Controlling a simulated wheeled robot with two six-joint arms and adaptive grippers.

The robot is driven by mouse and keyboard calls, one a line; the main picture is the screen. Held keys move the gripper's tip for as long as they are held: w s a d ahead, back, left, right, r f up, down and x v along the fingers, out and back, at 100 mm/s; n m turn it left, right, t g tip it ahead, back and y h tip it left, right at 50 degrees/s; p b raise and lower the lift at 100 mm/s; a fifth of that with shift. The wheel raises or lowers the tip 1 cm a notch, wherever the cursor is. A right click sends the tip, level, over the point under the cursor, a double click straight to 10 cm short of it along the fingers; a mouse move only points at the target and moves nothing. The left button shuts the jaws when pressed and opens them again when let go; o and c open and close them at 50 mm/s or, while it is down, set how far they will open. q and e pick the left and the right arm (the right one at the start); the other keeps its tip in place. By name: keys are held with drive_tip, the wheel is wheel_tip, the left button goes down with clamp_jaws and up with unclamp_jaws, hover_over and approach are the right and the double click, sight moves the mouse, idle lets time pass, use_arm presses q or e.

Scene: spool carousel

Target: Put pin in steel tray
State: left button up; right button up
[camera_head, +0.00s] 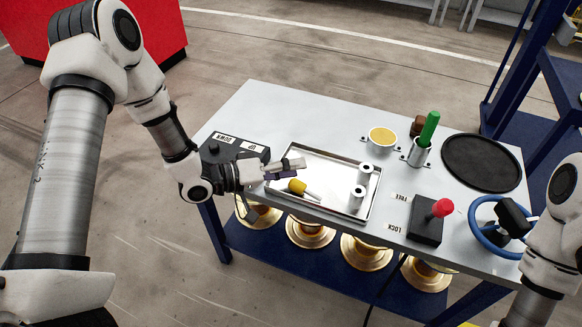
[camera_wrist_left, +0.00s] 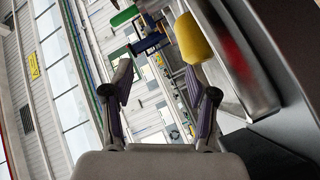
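The steel tray (camera_head: 336,155) lies on the table, a shallow rectangle with a raised rim. A pin with a yellow knob (camera_head: 297,187) and a thin metal rod lies inside it near the front left. My left gripper (camera_head: 297,168) is over the tray's left part, just behind the knob in the head view. In the left wrist view its fingers (camera_wrist_left: 160,100) are apart with nothing between them, and the yellow knob (camera_wrist_left: 192,38) shows beyond the right finger. My right gripper (camera_head: 515,217) is at the blue handwheel (camera_head: 474,222); its fingers are unclear.
A green-handled tool (camera_head: 428,129) stands in a metal cup, beside a yellow-filled cup (camera_head: 382,138). A red-knobbed lever box (camera_head: 426,222), a black round plate (camera_head: 482,163) and an UP/DOWN box (camera_head: 222,154) are around.

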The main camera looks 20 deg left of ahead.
use_arm(q)
drive_tip(key=v, duration=1.2)
idle(0.6)
